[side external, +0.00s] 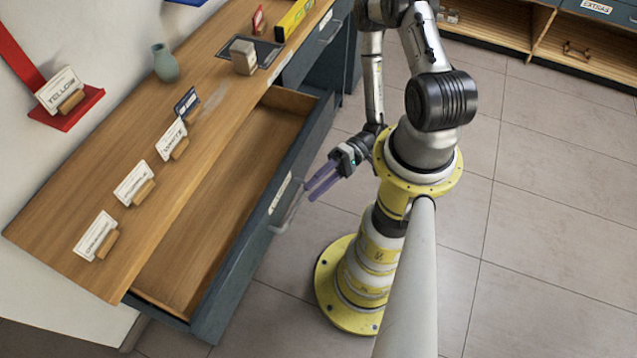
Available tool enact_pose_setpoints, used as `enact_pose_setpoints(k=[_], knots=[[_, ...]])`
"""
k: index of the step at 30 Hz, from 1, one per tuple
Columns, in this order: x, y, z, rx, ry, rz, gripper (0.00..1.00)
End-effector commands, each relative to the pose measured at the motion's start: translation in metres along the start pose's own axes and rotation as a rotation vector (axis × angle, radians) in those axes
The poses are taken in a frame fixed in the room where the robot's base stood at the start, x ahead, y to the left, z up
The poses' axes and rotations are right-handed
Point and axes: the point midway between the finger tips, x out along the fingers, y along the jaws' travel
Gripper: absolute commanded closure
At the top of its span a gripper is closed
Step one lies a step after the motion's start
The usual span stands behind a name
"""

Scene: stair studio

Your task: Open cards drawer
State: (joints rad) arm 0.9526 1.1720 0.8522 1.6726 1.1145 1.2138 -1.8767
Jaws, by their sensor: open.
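A wide drawer (262,226) with a dark blue-grey front is pulled out from under the wooden desk top. Its wooden inside looks empty in the part I can see. A pale label and a grey bar handle (287,207) are on its front. The label's text is too small to read, so I cannot tell whether this is the cards drawer. My gripper (312,190) is open, with its purple fingers beside the handle on the outer side. I cannot tell whether they touch it. A second drawer front with a handle (328,32) is farther back and looks shut.
The desk top (118,165) bears several card stands, a green vase (165,63), a box on a dark mat (243,56) and a yellow item (294,18). A red shelf (68,119) is on the wall. Open floor (540,210) lies to the right.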

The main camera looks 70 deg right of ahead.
Motion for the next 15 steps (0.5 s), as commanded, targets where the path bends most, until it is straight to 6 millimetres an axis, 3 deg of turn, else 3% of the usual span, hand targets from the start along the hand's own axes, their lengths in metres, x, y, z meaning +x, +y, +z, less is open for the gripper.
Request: enact_pose_setpoints(k=[13, 15], knots=[[-0.0085, 0.0002, 0.0004, 0.0, -0.001, 0.001, 0.55], [-0.0089, -0.0002, 0.0001, -0.001, -0.003, 0.003, 0.68]])
